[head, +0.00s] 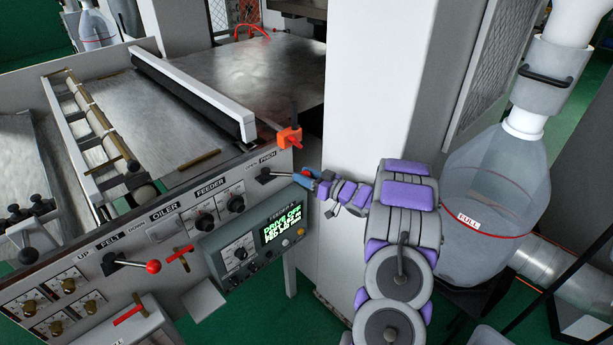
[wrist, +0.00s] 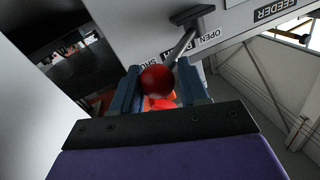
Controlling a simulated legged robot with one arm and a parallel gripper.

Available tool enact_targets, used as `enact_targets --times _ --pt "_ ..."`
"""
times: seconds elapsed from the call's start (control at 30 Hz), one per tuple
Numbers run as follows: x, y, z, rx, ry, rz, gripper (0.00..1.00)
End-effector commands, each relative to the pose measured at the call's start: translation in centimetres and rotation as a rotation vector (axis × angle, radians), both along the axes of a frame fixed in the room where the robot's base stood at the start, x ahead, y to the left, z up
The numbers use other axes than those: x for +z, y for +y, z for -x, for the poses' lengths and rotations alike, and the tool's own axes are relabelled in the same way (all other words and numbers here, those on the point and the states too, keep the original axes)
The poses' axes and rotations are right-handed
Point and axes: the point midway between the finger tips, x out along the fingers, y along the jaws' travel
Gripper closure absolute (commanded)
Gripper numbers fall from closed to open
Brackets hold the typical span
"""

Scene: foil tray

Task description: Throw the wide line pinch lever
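The wide line pinch lever (head: 280,175) is on the front panel below the PINCH label, its dark arm reaching right to a red knob. In the wrist view its grey arm (wrist: 180,46) runs from a dark pivot down to the red knob (wrist: 157,80). My gripper (head: 304,180) is at the knob end in the head view. In the wrist view the two blue fingers of my gripper (wrist: 158,84) stand either side of the knob. The gap is about as wide as the knob; whether they press on it I cannot tell. OPEN and partly hidden SHUT labels lie beside the arm.
An orange clamp (head: 290,138) sits on the panel's corner above the lever. A control box with a lit screen (head: 283,225) juts out below it. A white column (head: 375,80) stands behind my gripper. Another red-knobbed lever (head: 135,264) is at the lower left.

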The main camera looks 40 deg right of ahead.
Motion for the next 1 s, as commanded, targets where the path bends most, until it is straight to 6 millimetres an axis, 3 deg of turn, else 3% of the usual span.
enact_targets --times 0.37,1.0 --pt "-0.07 -0.46 -0.02 -0.007 0.000 -0.001 1.00" --pt "-0.03 -0.56 0.15 -0.060 0.001 -0.004 1.00"
